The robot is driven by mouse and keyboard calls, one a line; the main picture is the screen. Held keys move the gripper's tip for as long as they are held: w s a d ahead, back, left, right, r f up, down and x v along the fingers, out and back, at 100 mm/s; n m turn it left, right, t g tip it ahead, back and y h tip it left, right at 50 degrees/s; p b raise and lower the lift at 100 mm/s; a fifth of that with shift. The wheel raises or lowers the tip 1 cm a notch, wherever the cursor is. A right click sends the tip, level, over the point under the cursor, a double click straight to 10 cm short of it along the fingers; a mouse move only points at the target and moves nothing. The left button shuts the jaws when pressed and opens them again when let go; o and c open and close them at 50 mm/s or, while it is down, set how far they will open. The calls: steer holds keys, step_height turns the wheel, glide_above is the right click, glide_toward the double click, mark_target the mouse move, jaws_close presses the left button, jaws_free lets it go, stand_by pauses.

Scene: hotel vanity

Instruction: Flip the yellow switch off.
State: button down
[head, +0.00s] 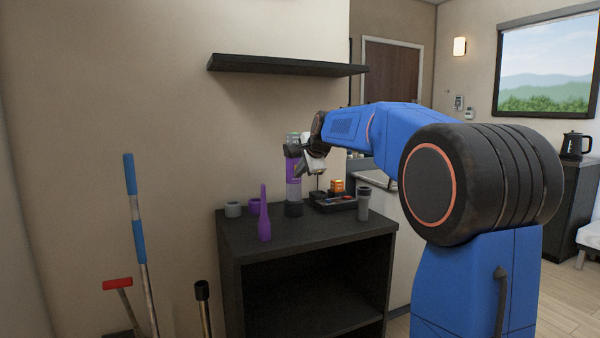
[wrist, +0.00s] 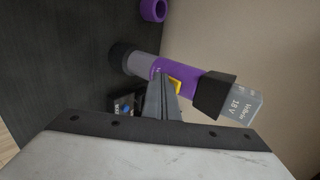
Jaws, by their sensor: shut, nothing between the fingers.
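A purple cordless tool (head: 293,190) with a black base and black top stands upright on the dark cabinet. It lies across the wrist view (wrist: 190,80), with a grey battery block marked 18 V (wrist: 245,103) on its end. The yellow switch (wrist: 175,85) is on the tool's purple side; it cannot be made out in the head view. My gripper (wrist: 163,88) is shut and empty, its tips right beside the yellow switch and partly in front of it. I cannot tell whether they touch. In the head view my gripper (head: 312,168) is just right of the tool.
A black shelf (head: 285,66) hangs above.

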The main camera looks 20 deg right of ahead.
steer(key=shift+r, duration=0.8)
